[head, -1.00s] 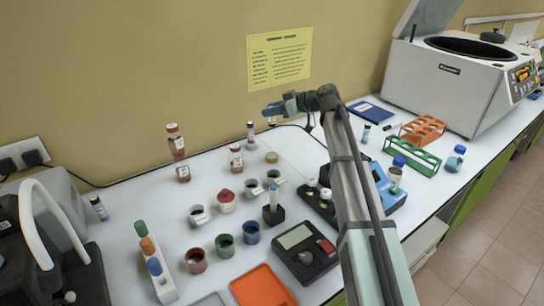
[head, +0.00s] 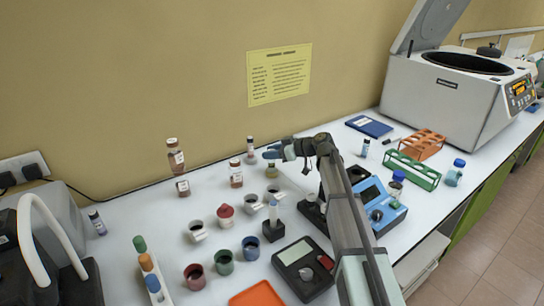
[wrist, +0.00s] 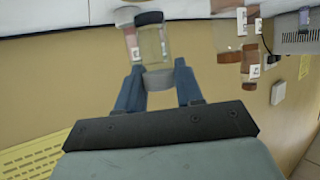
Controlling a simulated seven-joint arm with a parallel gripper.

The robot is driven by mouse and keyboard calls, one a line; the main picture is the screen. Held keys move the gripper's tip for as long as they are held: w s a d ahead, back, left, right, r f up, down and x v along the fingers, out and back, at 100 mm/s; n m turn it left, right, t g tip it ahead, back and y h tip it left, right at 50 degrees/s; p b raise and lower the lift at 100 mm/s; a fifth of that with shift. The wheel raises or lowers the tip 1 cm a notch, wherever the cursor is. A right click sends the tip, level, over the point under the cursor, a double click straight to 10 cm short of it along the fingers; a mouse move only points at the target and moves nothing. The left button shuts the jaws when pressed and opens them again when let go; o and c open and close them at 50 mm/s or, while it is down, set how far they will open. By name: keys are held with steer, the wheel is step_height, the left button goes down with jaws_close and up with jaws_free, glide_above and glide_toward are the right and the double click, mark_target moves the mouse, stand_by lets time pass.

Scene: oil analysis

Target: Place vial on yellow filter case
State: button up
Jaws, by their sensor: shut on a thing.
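My gripper (head: 272,153) is shut on a small clear vial (wrist: 153,48), near its grey cap. The vial shows between the two blue fingers in the wrist view, which looks upside down. Its far end looks dark there. In the head view the vial is too small to make out well.
A small vial (head: 250,148) and a brown bottle (head: 236,175) stand left of my gripper. The wall is close behind.

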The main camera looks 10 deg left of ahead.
steer(key=shift+f, duration=0.75)
steer(key=o, duration=1)
steer(key=shift+o, duration=0.2)
steer(key=v, duration=0.7)
steer(key=shift+d+r, duration=0.15)
steer(key=shift+d, duration=0.1)
